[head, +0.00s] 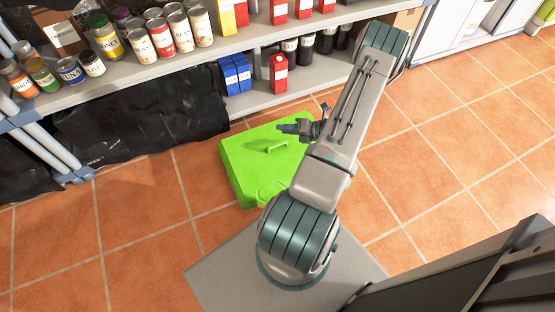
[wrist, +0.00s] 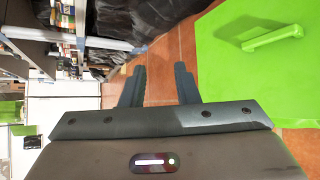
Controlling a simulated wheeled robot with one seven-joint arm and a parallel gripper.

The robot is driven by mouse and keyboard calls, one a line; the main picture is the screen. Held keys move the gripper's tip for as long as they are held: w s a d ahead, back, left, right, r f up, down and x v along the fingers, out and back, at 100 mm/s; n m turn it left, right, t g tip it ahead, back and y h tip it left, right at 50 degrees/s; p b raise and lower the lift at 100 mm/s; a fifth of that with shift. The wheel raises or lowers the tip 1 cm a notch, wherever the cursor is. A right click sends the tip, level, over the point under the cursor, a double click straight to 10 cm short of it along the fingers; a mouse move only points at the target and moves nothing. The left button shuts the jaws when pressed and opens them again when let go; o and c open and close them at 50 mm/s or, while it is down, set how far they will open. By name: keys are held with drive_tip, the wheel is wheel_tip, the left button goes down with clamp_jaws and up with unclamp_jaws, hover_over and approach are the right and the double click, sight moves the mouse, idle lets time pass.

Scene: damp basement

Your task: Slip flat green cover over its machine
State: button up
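The bright green cover (head: 240,165) is boxy with a flat top and a raised handle (head: 266,146). It is low on the tiled floor, in front of the shelves. In the wrist view the cover (wrist: 250,85) fills the right side, with its handle (wrist: 272,37) at upper right. My gripper (head: 287,128) is over the cover's far right part in the head view, apart from the handle. In the wrist view its two fingers (wrist: 160,84) are spread, with only floor seen between them. I see no machine; whether one is under the cover is hidden.
A shelf (head: 160,72) with cans, jars and cartons runs along the back. Black plastic sheeting (head: 140,125) bulges beneath it at left. A blue-footed shelf post (head: 45,150) stands at left. The orange tiles (head: 135,230) at front left and at right are clear.

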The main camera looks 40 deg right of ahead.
drive_tip(key=s+d+f+m+h+b, duration=0.1)
drive_tip(key=s+f+m, duration=0.1)
drive_tip(key=f, duration=0.3)
drive_tip(key=s+d+f+m+t+h+b, duration=0.1)
drive_tip(key=s+d+f+m+h, duration=0.1)
drive_tip(key=f+m, duration=0.2)
drive_tip(key=s+d+f+m+t+h+b, duration=0.1)
drive_tip(key=s+f+m+h+b, duration=0.1)
drive_tip(key=f, duration=0.5)
drive_tip(key=shift+d+f+m, duration=0.25)
drive_tip(key=shift+d+m, duration=0.1)
drive_tip(key=shift+m, duration=0.55)
drive_tip(key=shift+w+f, duration=0.1)
drive_tip(key=shift+f, duration=0.3)
drive_tip(key=b, duration=0.3)
approach(279, 146)
drive_tip(key=x, duration=0.3)
drive_tip(key=shift+w+f, duration=0.15)
drive_tip(key=b+x, duration=0.2)
drive_tip(key=x, duration=0.3)
drive_tip(key=shift+a+b, duration=0.1)
drive_tip(key=shift+b, duration=0.25)
clamp_jaws()
